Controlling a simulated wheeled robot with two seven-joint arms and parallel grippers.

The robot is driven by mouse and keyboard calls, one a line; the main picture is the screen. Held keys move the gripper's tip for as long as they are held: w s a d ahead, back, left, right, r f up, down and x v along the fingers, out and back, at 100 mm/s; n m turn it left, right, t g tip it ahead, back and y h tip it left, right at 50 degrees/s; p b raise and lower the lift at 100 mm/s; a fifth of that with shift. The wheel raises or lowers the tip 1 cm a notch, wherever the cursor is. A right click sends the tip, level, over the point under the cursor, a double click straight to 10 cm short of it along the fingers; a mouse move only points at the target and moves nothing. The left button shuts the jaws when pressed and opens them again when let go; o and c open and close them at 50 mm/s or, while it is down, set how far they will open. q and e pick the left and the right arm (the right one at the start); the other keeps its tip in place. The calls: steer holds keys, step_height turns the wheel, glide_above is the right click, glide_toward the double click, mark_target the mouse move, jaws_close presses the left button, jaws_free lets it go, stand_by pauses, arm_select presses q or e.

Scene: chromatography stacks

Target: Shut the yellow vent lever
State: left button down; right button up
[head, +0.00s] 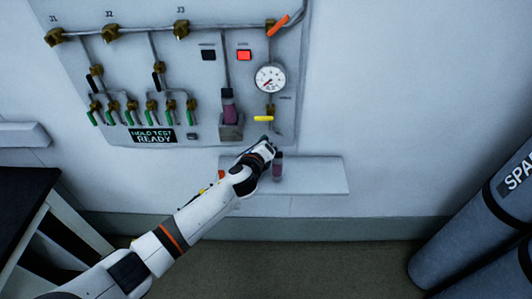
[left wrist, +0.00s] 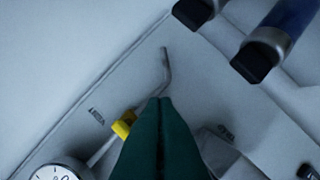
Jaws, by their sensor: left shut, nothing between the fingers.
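The yellow vent lever (head: 263,119) lies level across the vertical pipe below the round gauge on the wall panel. In the left wrist view the yellow lever (left wrist: 123,125) is just left of my fingers, partly hidden behind them. My left gripper (head: 268,142) is just below the lever in the head view. Its dark green fingers (left wrist: 160,100) are shut together with nothing between them. I cannot tell whether they touch the lever. A bent outlet pipe (left wrist: 165,65) runs beyond the fingertips. My right gripper is not in view.
The panel (head: 205,75) carries a gauge (head: 270,78), an orange lever (head: 278,25), several green-handled valves and a "HOLD TEST READY" display (head: 153,136). Spare cylinders (head: 485,235) stand at the right.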

arm_select(q)
steer(key=d+v, duration=0.1)
steer(key=v, duration=0.5)
steer(key=shift+s+a+r, duration=0.15)
steer(key=shift+a+r, duration=0.05)
steer(key=shift+a, duration=0.1)
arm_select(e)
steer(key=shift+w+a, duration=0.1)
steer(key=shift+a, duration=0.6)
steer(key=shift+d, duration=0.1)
